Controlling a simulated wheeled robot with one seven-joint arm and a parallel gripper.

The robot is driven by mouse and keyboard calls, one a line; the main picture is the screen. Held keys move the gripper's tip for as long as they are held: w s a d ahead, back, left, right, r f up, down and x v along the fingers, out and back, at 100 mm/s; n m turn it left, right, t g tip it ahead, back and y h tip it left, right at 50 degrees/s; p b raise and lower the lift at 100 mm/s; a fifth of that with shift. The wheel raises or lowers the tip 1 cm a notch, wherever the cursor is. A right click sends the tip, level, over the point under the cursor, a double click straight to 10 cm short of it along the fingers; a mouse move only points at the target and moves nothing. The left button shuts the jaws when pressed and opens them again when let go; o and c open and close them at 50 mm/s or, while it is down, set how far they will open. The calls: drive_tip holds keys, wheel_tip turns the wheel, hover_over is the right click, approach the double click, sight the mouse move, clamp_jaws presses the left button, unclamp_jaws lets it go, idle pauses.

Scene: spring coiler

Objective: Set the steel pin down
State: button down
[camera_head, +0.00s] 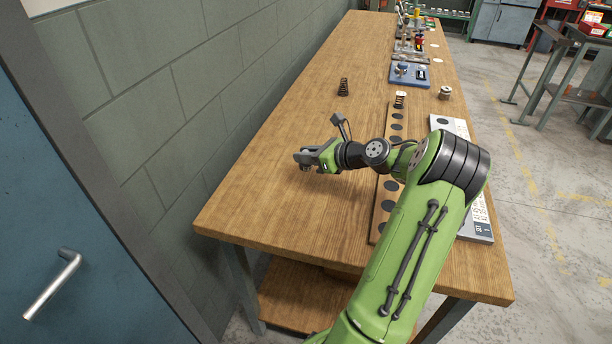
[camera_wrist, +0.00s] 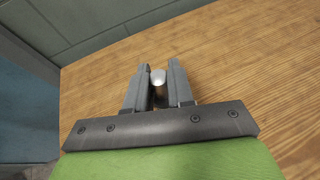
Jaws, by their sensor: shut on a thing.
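My gripper (camera_head: 302,158) is over the wooden workbench, on its left part near the wall. In the wrist view, the gripper (camera_wrist: 158,78) is shut on the steel pin (camera_wrist: 158,77), a small, shiny grey piece with a rounded end held between the two fingers. In the head view the pin is too small to tell apart from the fingers. Bare bench top (camera_wrist: 240,60) lies around and beyond the fingers. I cannot tell whether the pin touches the wood.
A dark spring (camera_head: 343,87) stands on the bench beyond my gripper. A wooden board with dark round spots (camera_head: 377,222) and a white printed sheet (camera_head: 436,124) lie right, partly behind my arm. A blue fixture (camera_head: 409,75) stands farther back. A block wall (camera_head: 165,90) borders the left. The bench's left middle is clear.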

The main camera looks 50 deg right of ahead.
wheel_tip(320, 180, down, 6)
drive_tip(key=shift+w+b, duration=0.15)
drive_tip(key=shift+b, duration=0.9)
drive_tip(key=shift+r, duration=0.15)
drive_tip(key=c, duration=1)
unclamp_jaws()
drive_tip(key=shift+o, duration=0.2)
